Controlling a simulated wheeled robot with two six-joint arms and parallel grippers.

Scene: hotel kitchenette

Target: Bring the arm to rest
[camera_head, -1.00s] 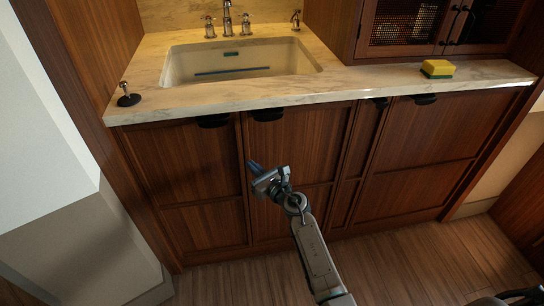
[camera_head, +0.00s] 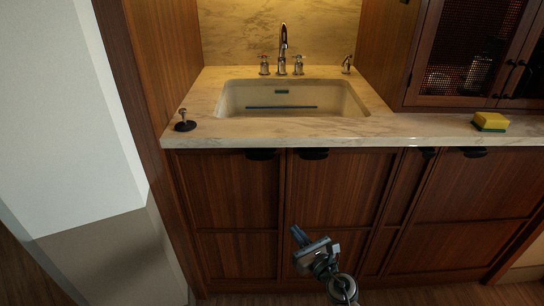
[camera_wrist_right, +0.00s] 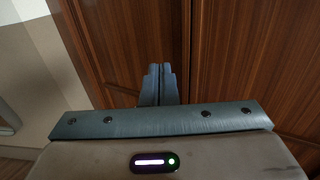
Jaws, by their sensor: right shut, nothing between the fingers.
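My right gripper (camera_head: 298,235) is in the lower middle of the head view, in front of the wooden cabinet doors below the counter. In the right wrist view its two blue-grey fingers (camera_wrist_right: 158,80) are together, with nothing between them. Behind the fingers are brown cabinet doors (camera_wrist_right: 225,60). Only the end of my right arm shows at the bottom edge of the head view. My left gripper is not in view.
A marble counter (camera_head: 420,128) with a sink (camera_head: 290,98) and faucet (camera_head: 283,45) runs across. A yellow-green sponge (camera_head: 490,121) lies on its right, a small dark-based metal item (camera_head: 185,122) on its left. Black handles (camera_head: 313,154) jut from the cabinet front. A white wall (camera_head: 75,130) stands left.

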